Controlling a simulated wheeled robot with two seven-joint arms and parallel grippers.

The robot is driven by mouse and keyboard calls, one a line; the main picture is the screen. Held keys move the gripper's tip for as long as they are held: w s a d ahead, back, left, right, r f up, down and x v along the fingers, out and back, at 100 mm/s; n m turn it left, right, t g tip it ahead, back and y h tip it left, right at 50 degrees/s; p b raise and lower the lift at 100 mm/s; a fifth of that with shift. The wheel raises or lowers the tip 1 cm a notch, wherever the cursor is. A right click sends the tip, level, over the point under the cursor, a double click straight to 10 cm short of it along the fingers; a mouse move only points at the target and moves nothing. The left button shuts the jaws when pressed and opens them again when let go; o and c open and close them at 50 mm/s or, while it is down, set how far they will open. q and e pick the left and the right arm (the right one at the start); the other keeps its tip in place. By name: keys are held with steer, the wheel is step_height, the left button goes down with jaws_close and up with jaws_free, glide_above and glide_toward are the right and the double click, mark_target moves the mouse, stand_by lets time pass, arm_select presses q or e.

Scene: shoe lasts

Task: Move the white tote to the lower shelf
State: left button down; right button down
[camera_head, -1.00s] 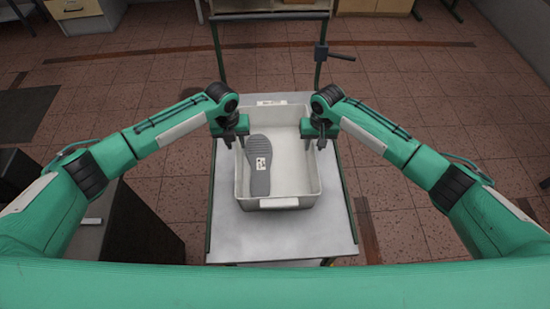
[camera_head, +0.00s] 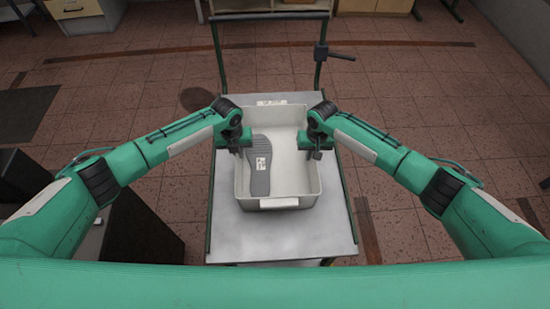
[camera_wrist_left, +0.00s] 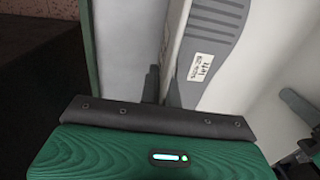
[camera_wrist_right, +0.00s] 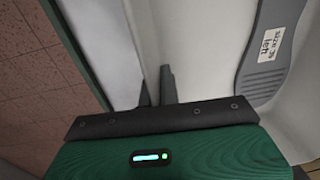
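The white tote (camera_head: 317,182) stands on the pale top of a trolley (camera_head: 280,238), with a grey sole-shaped piece (camera_head: 262,183) inside on its left side. That piece has a white label reading "left" (camera_wrist_left: 200,68). My left gripper (camera_head: 240,150) is at the tote's left side wall. In the left wrist view its fingers (camera_wrist_left: 162,88) are close together with the wall between them. My right gripper (camera_head: 315,152) is at the right side wall. In the right wrist view its fingers (camera_wrist_right: 156,88) are likewise close around the wall. The fingertips are partly hidden in the head view.
The trolley has a green upright frame (camera_head: 320,60) at the far end, with a dark clamp-like handle (camera_head: 335,53). A dark cabinet (camera_head: 140,230) stands close on the left. The trolley top is bare in front of the tote. The tiled floor on the right is clear.

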arm_select(q)
steer(key=shift+r, duration=0.1)
arm_select(e)
steer(key=shift+r, duration=0.1)
